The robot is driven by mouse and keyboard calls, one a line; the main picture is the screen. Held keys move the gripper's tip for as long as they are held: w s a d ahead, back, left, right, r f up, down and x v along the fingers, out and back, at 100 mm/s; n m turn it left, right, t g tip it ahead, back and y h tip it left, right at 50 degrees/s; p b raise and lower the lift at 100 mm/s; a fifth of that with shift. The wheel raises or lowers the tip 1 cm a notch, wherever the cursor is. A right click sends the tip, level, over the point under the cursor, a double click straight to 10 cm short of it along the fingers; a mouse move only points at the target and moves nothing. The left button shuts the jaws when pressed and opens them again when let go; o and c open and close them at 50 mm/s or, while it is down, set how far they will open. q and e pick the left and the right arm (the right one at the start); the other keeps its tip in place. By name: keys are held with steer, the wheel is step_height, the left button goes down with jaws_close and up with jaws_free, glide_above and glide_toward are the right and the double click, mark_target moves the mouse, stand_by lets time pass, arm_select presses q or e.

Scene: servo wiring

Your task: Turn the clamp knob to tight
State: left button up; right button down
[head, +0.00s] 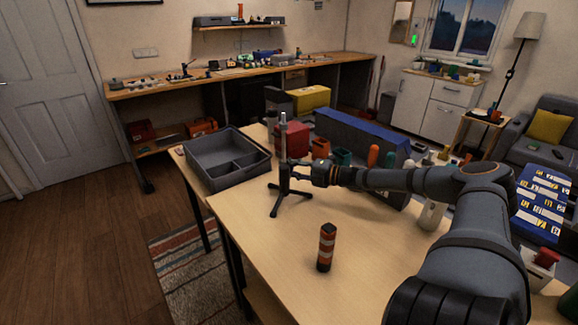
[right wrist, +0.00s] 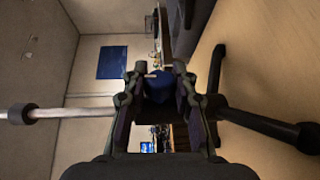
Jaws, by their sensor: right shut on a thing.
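A stand (head: 283,190) with a dark tripod foot and an upright silver rod stands on the wooden table, left of my right arm. My right gripper (head: 297,172) reaches it from the right at mid-height. In the right wrist view my right gripper (right wrist: 158,88) is shut on a dark blue clamp knob (right wrist: 158,90), with one finger on each side. The stand's rod (right wrist: 62,115) runs sideways behind the fingers there. The knob's marking and its turn angle cannot be made out. My left gripper is not in view.
An orange and black cylinder (head: 326,247) stands upright on the table in front of the stand. A grey divided tray (head: 228,185) is at the left edge. A blue-topped box (head: 365,130) and screwdriver handles (head: 373,156) stand behind my arm. The front left tabletop is clear.

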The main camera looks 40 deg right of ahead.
steer(key=g+p, duration=0.1)
steer(key=p, duration=0.1)
steer(key=shift+r+g+h+p, duration=0.35)
steer(key=shift+g+h+p, duration=0.05)
steer(key=shift+f+g+h+p, duration=0.2)
steer(key=shift+g+h+p, duration=0.2)
steer(key=shift+g+p, duration=0.45)
steer(key=shift+f+g+h+p, duration=0.15)
steer(key=shift+g+h+p, duration=0.25)
steer(key=shift+g+p, duration=0.4)
steer(key=shift+g, duration=0.25)
steer(key=c, duration=1)
jaws_free()
steer(key=shift+c, duration=0.2)
